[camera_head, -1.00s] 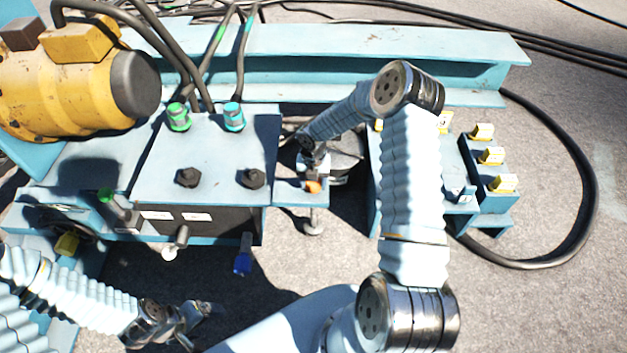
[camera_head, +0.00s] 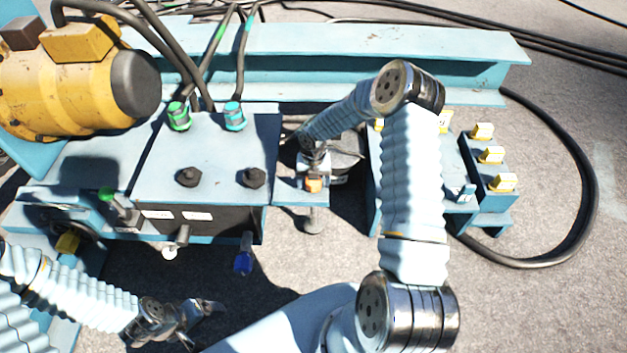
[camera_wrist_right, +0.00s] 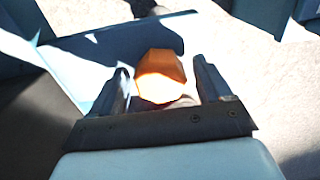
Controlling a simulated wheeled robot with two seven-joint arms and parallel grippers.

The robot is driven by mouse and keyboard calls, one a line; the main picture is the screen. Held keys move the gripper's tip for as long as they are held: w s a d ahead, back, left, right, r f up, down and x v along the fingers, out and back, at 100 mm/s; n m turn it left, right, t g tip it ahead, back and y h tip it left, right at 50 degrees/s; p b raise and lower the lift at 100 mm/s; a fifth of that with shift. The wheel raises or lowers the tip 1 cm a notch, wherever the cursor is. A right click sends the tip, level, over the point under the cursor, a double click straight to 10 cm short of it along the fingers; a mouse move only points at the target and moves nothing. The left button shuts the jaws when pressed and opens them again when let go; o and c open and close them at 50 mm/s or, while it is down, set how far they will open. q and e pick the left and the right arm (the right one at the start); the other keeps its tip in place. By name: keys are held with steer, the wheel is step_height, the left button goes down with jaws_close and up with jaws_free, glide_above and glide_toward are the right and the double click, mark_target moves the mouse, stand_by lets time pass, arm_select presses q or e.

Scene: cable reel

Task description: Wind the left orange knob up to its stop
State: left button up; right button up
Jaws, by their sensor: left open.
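One orange knob (camera_head: 314,184) sits on the small blue ledge (camera_head: 290,196) at the right side of the blue box. It also shows in the right wrist view (camera_wrist_right: 160,77), where it has a faceted top. My right gripper (camera_head: 314,178) is at the knob, partly covering it in the head view. In the right wrist view its two fingers (camera_wrist_right: 160,88) are apart, one on each side of the knob, with a visible gap on each side. My left gripper (camera_head: 208,318) is open and empty at the lower left, away from the knob. No second orange knob is visible.
The blue box (camera_head: 215,150) carries two black knobs and green and teal cable plugs. A blue handle (camera_head: 243,262) hangs below its front. A blue stand with several yellow blocks (camera_head: 490,155) is at right. A blue beam (camera_head: 330,42) lies behind. Open ground is at right.

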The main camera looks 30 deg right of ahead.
step_height(320, 180, up, 14)
steer(key=shift+p, duration=0.45)
steer(key=shift+f, duration=0.15)
stand_by(0.4)
